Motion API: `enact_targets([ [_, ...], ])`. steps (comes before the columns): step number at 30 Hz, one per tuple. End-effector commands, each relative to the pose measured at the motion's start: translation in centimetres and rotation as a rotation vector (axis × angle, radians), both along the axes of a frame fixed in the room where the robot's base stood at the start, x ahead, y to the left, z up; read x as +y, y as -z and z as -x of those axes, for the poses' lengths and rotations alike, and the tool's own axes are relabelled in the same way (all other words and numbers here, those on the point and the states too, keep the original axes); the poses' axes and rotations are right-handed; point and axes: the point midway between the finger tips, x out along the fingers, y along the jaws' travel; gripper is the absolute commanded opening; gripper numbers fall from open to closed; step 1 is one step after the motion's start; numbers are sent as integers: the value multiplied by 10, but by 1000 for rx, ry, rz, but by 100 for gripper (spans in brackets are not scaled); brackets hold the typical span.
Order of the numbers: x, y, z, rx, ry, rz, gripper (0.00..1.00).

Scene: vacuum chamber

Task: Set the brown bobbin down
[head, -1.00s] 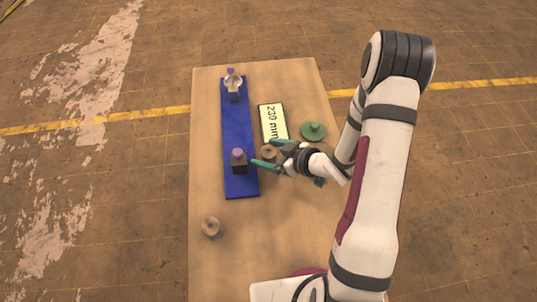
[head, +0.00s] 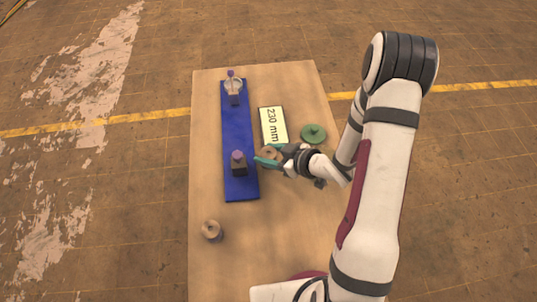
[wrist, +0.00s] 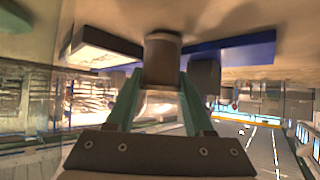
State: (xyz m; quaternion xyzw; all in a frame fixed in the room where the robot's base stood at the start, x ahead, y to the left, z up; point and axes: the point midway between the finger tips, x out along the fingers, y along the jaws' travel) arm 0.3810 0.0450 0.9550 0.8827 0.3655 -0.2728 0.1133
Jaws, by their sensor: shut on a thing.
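A second, similar tan-brown bobbin (head: 212,231) stands alone at the near left of the table.
The blue strip (head: 238,128) carries a near dark block with a purple top (head: 238,163) and a far one with a pale ring-like part (head: 233,86). A "230 mm" sign (head: 273,126) and a green bobbin (head: 313,133) are close by.

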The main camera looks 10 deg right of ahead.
Motion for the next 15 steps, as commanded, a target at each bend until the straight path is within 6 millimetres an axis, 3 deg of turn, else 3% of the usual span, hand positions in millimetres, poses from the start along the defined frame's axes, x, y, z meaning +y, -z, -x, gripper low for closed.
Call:
enact_targets([
  [6, 0, -36, -1, -6, 0, 3, 0],
  [15, -65, -77, 28, -3, 7, 3, 0],
])
